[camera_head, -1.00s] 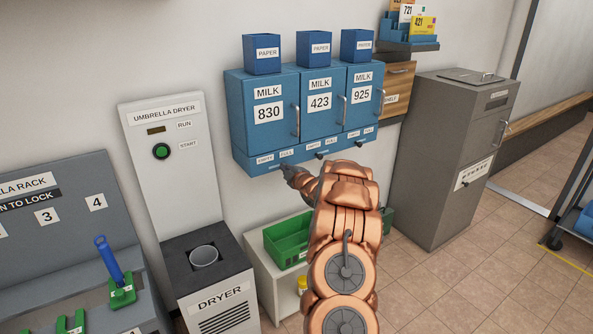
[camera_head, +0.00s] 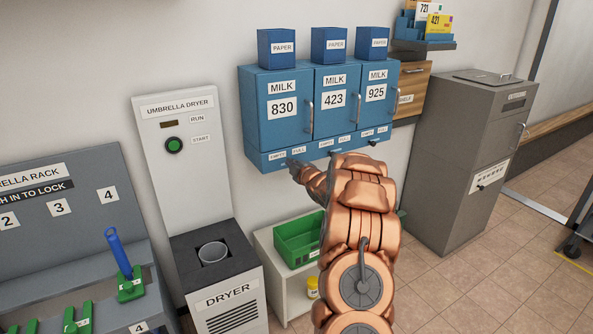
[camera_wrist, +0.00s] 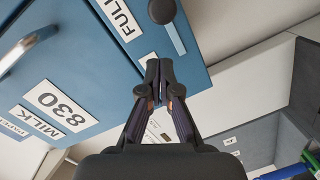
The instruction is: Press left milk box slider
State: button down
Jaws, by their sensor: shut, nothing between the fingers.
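The left milk box (camera_head: 283,105), blue and marked 830, is the leftmost of three wall-mounted milk boxes. Its lower strip bears EMPTY and FULL labels (camera_head: 299,150). My gripper (camera_head: 294,163) is shut and empty, with its tips close to this strip below the labels. In the wrist view my gripper (camera_wrist: 159,66) points at the blue strip, beside the FULL label (camera_wrist: 120,18). A dark round-ended knob (camera_wrist: 162,10) with a short bar shows just beyond the tips. In the head view my gripper covers the spot where the left slider would show. I cannot tell whether the tips touch anything.
The 423 box (camera_head: 337,100) and the 925 box (camera_head: 376,95) adjoin on the right, with dark knobs beneath. A white umbrella dryer (camera_head: 180,195) stands at left. A green crate (camera_head: 297,240) sits below on a low shelf. A grey cabinet (camera_head: 460,165) stands at right.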

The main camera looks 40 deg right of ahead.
jog(key=b+v, duration=0.1)
jog(key=v, duration=0.9)
jog(key=shift+a, duration=0.45)
jog(key=shift+r, duration=0.15)
jog(key=s+a+f+m+g, duration=0.25)
jog(key=s+a+g, duration=0.25)
jog(key=a, duration=0.5)
jog(key=s+a+f+m+g, duration=0.1)
jog(key=s+a+m+g, duration=0.3)
jog(key=a, duration=0.5)
jog(key=s+a+m+g+y, duration=0.1)
jog(key=s+a+g, duration=0.2)
jog(key=s+a, duration=0.65)
jog(key=s+a+m+g+y, duration=0.15)
jog(key=s+a+g, duration=0.3)
jog(key=s, duration=1.05)
jog(key=s+a+m+g+y, duration=0.1)
jog(key=s+a+g, duration=0.2)
jog(key=s+a, duration=0.7)
notch_tip(320, 180, up, 15)
jog(key=s+d+t+p, duration=0.1)
jog(key=p, duration=1.2)
jog(key=shift+d, duration=0.35)
